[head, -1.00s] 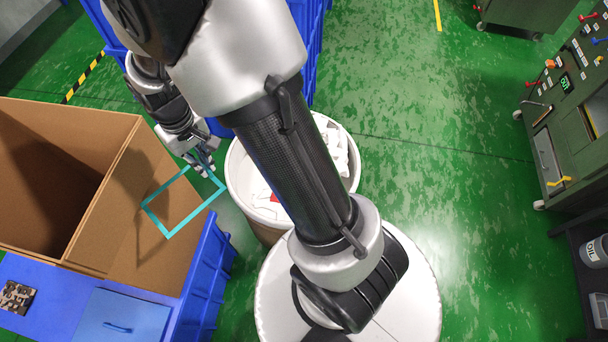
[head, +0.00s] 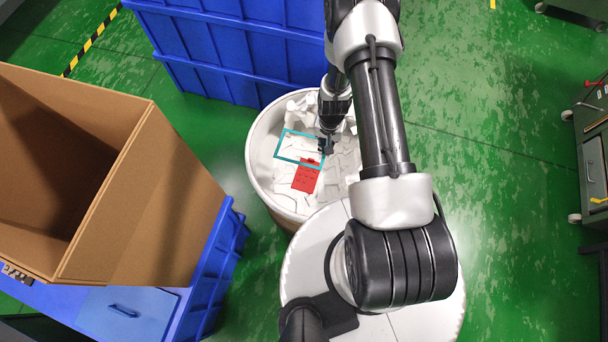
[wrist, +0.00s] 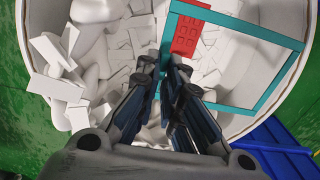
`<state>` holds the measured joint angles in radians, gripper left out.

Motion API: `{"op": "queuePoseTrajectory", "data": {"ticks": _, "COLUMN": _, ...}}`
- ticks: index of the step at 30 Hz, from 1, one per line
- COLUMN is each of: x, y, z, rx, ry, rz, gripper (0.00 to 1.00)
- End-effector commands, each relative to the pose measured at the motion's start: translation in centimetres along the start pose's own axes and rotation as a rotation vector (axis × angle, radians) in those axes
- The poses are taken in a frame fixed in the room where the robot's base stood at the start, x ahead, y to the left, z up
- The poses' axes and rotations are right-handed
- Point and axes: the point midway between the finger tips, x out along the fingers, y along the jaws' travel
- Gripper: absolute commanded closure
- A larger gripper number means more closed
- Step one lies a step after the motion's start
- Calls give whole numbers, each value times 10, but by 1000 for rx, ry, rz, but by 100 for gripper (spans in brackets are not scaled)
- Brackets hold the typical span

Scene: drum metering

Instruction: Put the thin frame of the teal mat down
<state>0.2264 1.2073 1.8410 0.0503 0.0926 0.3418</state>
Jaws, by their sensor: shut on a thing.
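The thin teal frame (head: 279,146) is over the drum (head: 254,172) in the head view, an open rectangle held by one edge. My gripper (head: 325,147) is shut on it at its right side. In the wrist view my gripper (wrist: 168,72) pinches the near left part of the teal frame (wrist: 285,82). White pieces and a red panel (head: 307,176) lie in the drum below; the red panel shows partly through the frame in the wrist view (wrist: 187,35). I cannot tell whether the frame touches the pieces.
White scrap pieces (wrist: 60,65) fill the round drum. Stacked blue crates (head: 215,60) stand behind it. A large open cardboard box (head: 165,215) stands at the left on a blue base. Green floor (head: 490,170) is free at the right.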

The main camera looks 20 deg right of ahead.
Motion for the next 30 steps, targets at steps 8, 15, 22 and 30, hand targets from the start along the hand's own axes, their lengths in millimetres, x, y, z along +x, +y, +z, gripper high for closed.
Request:
{"op": "queuePoseTrajectory", "data": {"ticks": 8, "x": 61, "y": 3, "z": 2, "rx": 11, "ry": -1, "rz": 1, "gripper": 100}}
{"op": "queuePoseTrajectory", "data": {"ticks": 15, "x": 125, "y": 3, "z": 2, "rx": 11, "ry": 0, "rz": 1, "gripper": 100}}
{"op": "queuePoseTrajectory", "data": {"ticks": 22, "x": 160, "y": 3, "z": 1, "rx": 10, "ry": 1, "rz": 0, "gripper": 100}}
{"op": "queuePoseTrajectory", "data": {"ticks": 30, "x": 184, "y": 3, "z": 1, "rx": 10, "ry": 0, "rz": 0, "gripper": 100}}
